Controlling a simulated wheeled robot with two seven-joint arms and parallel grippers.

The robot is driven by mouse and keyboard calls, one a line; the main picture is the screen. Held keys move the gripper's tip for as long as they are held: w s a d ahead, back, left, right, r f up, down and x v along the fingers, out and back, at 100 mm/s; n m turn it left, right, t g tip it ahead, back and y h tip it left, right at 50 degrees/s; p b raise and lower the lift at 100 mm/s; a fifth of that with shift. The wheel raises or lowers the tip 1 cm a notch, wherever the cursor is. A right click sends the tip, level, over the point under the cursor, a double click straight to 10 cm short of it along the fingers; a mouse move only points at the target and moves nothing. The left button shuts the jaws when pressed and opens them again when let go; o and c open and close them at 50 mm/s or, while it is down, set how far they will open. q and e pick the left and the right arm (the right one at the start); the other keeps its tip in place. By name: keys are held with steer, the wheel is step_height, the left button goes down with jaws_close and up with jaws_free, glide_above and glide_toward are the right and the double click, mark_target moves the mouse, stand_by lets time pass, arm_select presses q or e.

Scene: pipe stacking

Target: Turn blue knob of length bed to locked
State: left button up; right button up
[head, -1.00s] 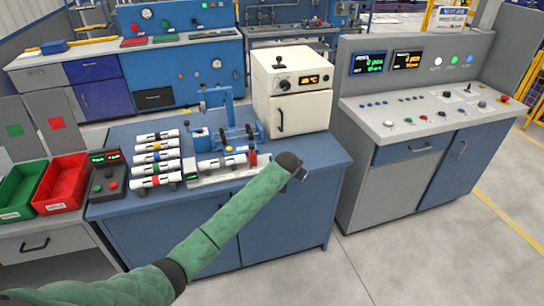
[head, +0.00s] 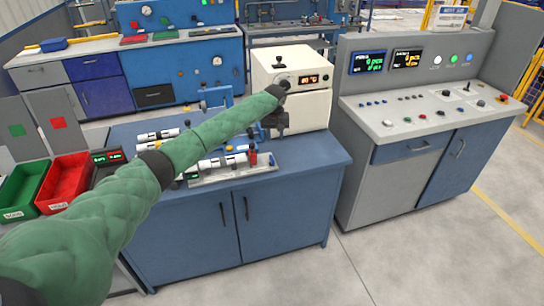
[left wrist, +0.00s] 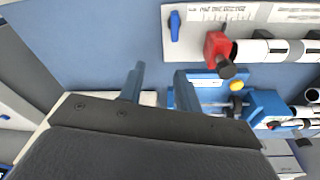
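The length bed (head: 235,174) is a pale rail on the blue bench, bearing white pipe pieces and a red clamp (head: 253,157) near its right end. In the left wrist view the bed (left wrist: 193,43) crosses the upper right, with the red clamp (left wrist: 217,48) on it. The blue knob (left wrist: 175,22) sits near the bed's end, its narrow grip pointing roughly along the picture's vertical. My left gripper (left wrist: 160,83) is open and empty, above the bench and apart from the knob. In the head view the gripper (head: 275,120) is in front of the white oven. My right gripper is not in view.
A blue fixture with a yellow button (left wrist: 236,85) lies close to the left fingers. The white oven (head: 310,107) stands at the bench's back right. Banded pipes (head: 157,136) lie at left, partly hidden by my arm. The bench's front right is clear.

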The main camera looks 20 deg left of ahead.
mark_target(272, 157)
arm_select(q)
steer(key=shift+s+a+f+n+g, duration=0.15)
steer(key=shift+s+f+n+g, duration=0.25)
steer(key=shift+s+n, duration=0.15)
steer(key=shift+s+a+f+n+g, duration=0.15)
steer(key=shift+s+f+n+g, duration=0.2)
steer(key=shift+n, duration=0.3)
steer(key=shift+s+f+n, duration=0.1)
steer(key=shift+s+n, duration=0.3)
steer(key=shift+n, duration=0.1)
steer(key=shift+f+p, duration=0.35)
steer(key=shift+f, duration=0.15)
steer(key=shift+f+p, duration=1.15)
steer(key=shift+f, duration=2.25)
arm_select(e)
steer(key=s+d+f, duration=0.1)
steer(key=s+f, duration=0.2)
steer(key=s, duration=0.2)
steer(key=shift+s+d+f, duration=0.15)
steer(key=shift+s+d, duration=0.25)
arm_select(q)
jaws_close()
